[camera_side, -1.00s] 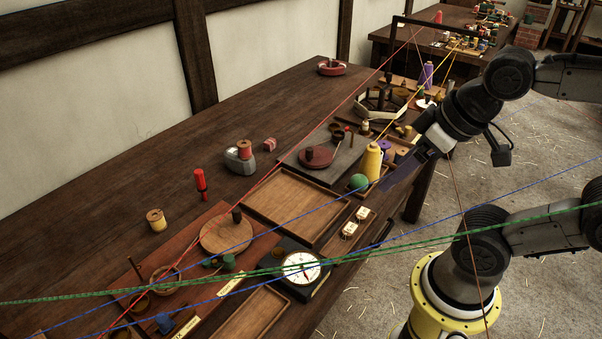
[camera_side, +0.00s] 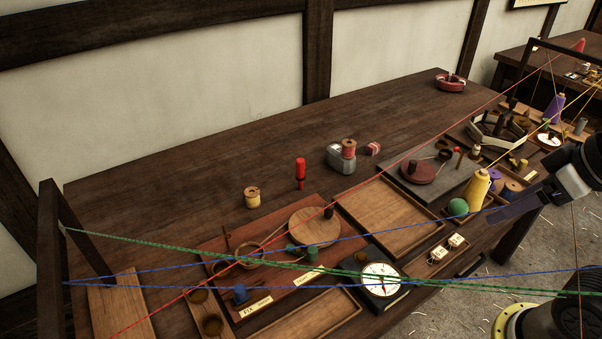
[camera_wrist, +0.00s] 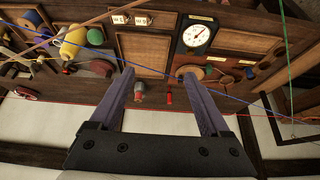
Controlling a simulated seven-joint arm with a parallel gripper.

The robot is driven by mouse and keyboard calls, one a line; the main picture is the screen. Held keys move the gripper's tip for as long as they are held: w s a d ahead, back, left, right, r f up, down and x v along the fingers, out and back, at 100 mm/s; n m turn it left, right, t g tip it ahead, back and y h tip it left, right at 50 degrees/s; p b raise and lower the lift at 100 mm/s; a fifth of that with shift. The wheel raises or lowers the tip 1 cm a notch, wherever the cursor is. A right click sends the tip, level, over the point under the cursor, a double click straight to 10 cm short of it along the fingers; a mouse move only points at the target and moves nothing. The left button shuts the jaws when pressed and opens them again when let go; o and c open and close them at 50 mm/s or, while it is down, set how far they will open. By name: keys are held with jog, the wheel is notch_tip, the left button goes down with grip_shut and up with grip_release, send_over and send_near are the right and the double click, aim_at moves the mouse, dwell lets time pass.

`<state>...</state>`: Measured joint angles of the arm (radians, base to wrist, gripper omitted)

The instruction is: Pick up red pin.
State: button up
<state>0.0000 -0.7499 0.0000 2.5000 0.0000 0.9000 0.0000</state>
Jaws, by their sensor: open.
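A red pin (camera_side: 300,173), a slim upright red piece with a dark part near its foot, stands on the bare dark table behind the round wooden disc in the side view. In the wrist view the red pin (camera_wrist: 169,97) shows small between the fingers, nearer the right one. My gripper (camera_side: 497,212) is at the right of the side view, near the green ball and well apart from the pin. In the wrist view my gripper (camera_wrist: 158,76) has its two fingers wide apart with nothing held.
Red, blue and green cords (camera_side: 160,280) stretch across the workspace. A grey block with a red spool (camera_side: 348,148) stands right of the pin, a yellow spool (camera_side: 252,198) left. A wooden tray (camera_side: 385,213) and dial (camera_side: 380,279) lie in front. The table behind the pin is clear.

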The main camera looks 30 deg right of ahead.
dwell(0.4)
jog(key=shift+c, duration=1.1)
